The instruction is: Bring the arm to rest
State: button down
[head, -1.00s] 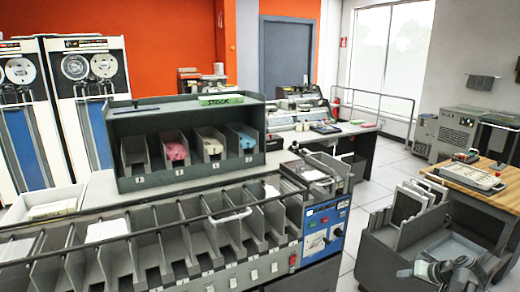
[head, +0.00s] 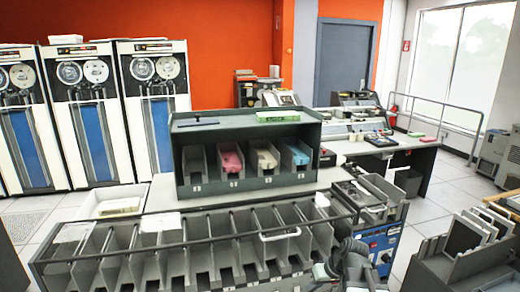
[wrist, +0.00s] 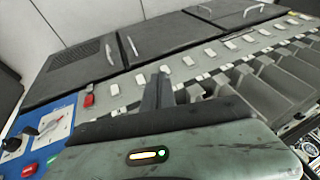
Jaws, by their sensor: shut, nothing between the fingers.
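My gripper (wrist: 158,90) shows in the wrist view with its dark fingers together and nothing between them. Beyond the fingers is the sorter's front edge, with a row of white buttons and grey pockets. In the head view my arm (head: 352,268) is folded low at the bottom edge, right of centre, in front of the sorter (head: 190,245). The fingertips are not clear there. I cannot tell whether the arm touches the sorter.
A dark rack (head: 250,190) with several card bins stands behind the sorter pockets. A blue control panel (head: 385,243) is at the sorter's right end. A grey cart (head: 445,265) stands at the right, with open floor (head: 430,208) behind it.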

jog(key=s+a+g+h+p, duration=0.1)
jog(key=s+a+g+h, duration=0.1)
jog(key=s+a, duration=0.35)
jog(key=s+d+m, duration=0.1)
jog(key=s+d+m+h, duration=0.1)
jog(key=d+g+h, duration=0.1)
jog(key=shift+s+d+f+m, duration=0.2)
jog(key=shift+s+d+m, duration=0.15)
jog(key=shift+s+m, duration=0.05)
jog(key=c, duration=2.1)
grip_release()
jog(key=shift+a, duration=0.1)
jog(key=shift+c, duration=0.2)
